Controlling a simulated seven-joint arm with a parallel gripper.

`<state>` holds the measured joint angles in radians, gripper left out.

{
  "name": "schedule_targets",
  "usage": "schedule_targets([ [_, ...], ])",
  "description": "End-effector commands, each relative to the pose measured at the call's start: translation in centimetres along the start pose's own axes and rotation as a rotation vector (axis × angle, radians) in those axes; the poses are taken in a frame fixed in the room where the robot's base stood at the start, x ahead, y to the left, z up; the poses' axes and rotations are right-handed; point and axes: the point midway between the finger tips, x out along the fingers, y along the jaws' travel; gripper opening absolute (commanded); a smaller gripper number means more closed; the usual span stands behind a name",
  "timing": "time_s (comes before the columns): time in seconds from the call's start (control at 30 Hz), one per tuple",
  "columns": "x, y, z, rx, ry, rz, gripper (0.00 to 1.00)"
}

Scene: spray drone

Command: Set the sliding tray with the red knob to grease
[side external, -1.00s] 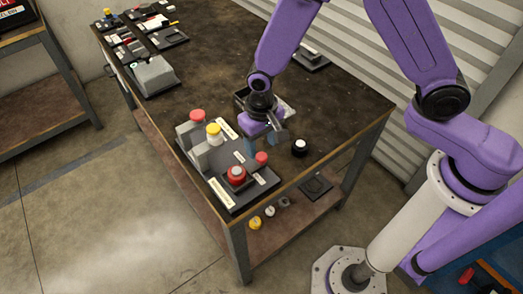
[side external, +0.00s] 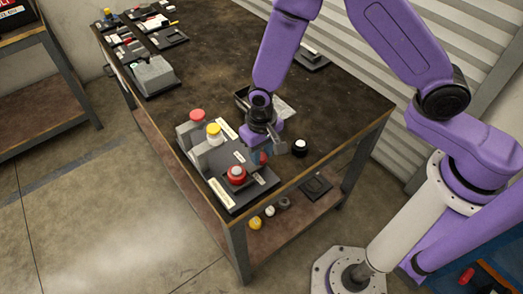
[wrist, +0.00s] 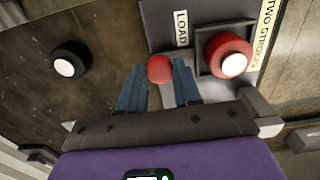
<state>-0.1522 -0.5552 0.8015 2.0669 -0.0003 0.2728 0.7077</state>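A small round red knob (wrist: 159,69) shows in the wrist view between the tips of my blue fingers, beside a label reading LOAD (wrist: 181,28). In the side view this knob (side external: 263,158) is partly hidden by my gripper (side external: 267,152). My gripper (wrist: 160,80) is open, its fingers on either side of the knob with gaps showing; I cannot tell how far down they reach. The dark base plate (side external: 222,159) carries white labels; no word grease is readable. The tray's position under the knob cannot be made out.
A red button with a white centre (wrist: 230,56) sits in a square frame close to my right finger. A black knob with a white top (wrist: 70,60) stands on the table to the left. Grey blocks with a red cap (side external: 197,115) and a yellow cap (side external: 213,130) stand behind.

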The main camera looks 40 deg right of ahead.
Motion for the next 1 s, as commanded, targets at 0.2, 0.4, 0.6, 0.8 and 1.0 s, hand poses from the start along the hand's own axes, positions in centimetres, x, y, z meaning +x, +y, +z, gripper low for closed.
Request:
schedule_targets([
  [0.2, 0.0, -0.1, -1.8, 0.003, 0.002, -0.002, 0.00],
  [0.4, 0.0, -0.1, -5.7, 0.003, 0.003, -0.003, 0.00],
  [0.6, 0.0, -0.1, -8.3, 0.002, 0.003, -0.002, 0.00],
  [0.8, 0.0, -0.1, -9.1, -0.002, 0.003, -0.002, 0.00],
  [1.0, 0.0, -0.1, -9.1, -0.002, 0.003, -0.002, 0.00],
])
